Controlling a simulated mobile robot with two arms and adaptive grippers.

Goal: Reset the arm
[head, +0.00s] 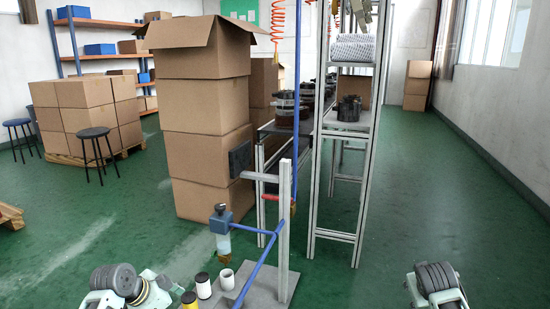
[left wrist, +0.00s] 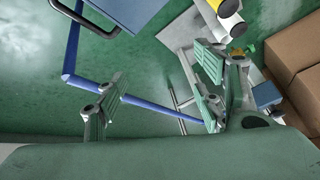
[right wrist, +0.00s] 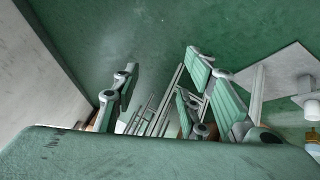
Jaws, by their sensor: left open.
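My left gripper (left wrist: 160,82) is open in the left wrist view. Its pads are wide apart with nothing between them. My right gripper (right wrist: 165,85) is also open and empty in the right wrist view, with green floor and metal framing beyond it. In the head view, part of my left arm (head: 122,284) is at the lower left and part of my right arm (head: 438,284) is at the lower right. Both are low, near the bottom edge, and well apart. The fingertips are not clear in the head view.
A grey-and-blue stand (head: 283,215) stands between my arms, with small cylinders (head: 203,285) at its foot. An aluminium rack (head: 361,205) and stacked cartons (head: 207,150) are behind it. Stools (head: 97,140) and a loaded pallet are left. Green floor (head: 440,200) is clear on the right.

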